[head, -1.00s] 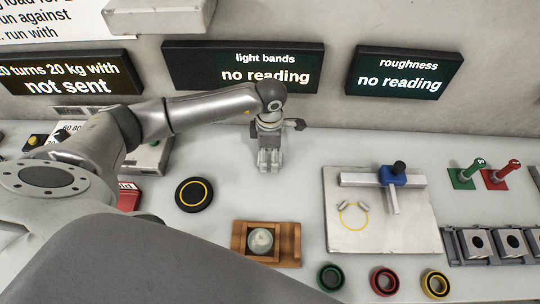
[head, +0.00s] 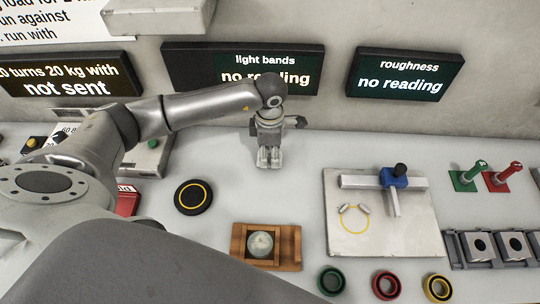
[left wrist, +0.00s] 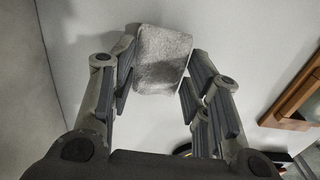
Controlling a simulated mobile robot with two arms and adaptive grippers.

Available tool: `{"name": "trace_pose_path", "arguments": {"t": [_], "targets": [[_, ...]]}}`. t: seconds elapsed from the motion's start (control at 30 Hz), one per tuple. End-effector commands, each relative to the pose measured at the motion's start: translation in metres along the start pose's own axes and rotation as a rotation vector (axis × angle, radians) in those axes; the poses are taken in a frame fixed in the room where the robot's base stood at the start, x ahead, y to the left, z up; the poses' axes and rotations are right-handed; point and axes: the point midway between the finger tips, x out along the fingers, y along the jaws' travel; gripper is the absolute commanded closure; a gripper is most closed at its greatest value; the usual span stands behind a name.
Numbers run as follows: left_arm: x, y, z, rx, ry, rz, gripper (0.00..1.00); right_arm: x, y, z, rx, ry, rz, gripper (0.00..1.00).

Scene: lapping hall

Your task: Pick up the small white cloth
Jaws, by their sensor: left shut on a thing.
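The small white cloth (left wrist: 162,58) shows in the left wrist view as a pale, rough-textured block between the fingertips. My left gripper (left wrist: 158,72) is shut on it, with a finger at each side. In the head view my left gripper (head: 269,161) points down near the back wall, over the pale bench. The cloth is hard to tell from the grey fingers there. I cannot tell how far it is from the bench top. My right gripper is not in view.
A black disc with a yellow ring (head: 193,197) and a wooden holder with a round piece (head: 238,244) lie nearer on the bench (head: 300,190). A white plate (head: 345,240) with a blue-headed gauge is to the right. Coloured rings line the front. Dark displays hang behind.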

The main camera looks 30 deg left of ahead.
Motion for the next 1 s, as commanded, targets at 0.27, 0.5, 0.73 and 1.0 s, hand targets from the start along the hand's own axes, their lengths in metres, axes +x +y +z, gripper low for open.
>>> {"name": "trace_pose_path", "arguments": {"t": [0.27, 0.5, 0.73, 1.0], "targets": [[-0.049, -0.014, -0.028, 0.000, 0.000, 0.007, 0.71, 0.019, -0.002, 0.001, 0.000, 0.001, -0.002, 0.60], [-0.087, -0.043, -0.077, -0.003, 0.003, 0.004, 0.71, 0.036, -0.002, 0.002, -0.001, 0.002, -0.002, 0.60], [-0.104, -0.061, -0.107, -0.003, 0.003, 0.002, 0.71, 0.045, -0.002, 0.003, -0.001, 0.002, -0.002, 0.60], [-0.113, -0.070, -0.120, -0.001, 0.000, 0.001, 0.71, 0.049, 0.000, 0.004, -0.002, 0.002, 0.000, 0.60]]}}
